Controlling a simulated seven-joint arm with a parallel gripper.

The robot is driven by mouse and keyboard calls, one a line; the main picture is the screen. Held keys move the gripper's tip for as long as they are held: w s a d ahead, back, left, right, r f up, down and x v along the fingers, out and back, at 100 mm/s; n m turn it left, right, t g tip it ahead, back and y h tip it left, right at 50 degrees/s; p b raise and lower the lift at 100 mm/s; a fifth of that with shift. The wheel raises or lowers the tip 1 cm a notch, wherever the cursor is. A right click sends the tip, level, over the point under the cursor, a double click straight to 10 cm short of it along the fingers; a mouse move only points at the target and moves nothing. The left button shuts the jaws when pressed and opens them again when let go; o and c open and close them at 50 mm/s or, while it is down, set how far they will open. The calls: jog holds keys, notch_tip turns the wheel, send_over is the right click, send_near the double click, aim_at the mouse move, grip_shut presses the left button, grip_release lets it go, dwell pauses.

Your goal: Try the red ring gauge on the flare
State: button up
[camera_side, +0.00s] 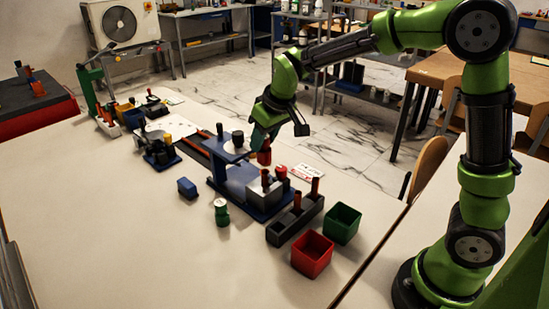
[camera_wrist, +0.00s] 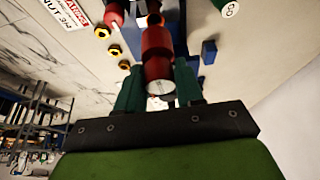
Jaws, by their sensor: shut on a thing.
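The red ring gauge (camera_side: 264,156) hangs below my gripper (camera_side: 267,140) in the side view, over the back right part of the blue rig (camera_side: 232,156). In the wrist view the red gauge (camera_wrist: 157,50) is a stepped red cylinder with a pale end face. The green fingers of my gripper (camera_wrist: 159,88) are shut on it from both sides. I cannot make out the flare for certain; the gauge and gripper cover part of the rig. Whether the gauge touches anything below it is unclear.
A grey block (camera_side: 264,190) with upright pieces stands beside the gauge. A dark rack (camera_side: 292,222), a green bin (camera_side: 342,223) and a red bin (camera_side: 311,254) are at front right. A green white-topped cylinder (camera_side: 221,212) and blue block (camera_side: 187,187) stand in front. The near table is clear.

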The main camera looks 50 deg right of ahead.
aim_at(264, 150)
jog(key=shift+f, duration=1.45)
jog(key=shift+f, duration=0.35)
dwell(0.5)
jog(key=shift+r, duration=0.1)
dwell(0.5)
jog(key=shift+r, duration=2.95)
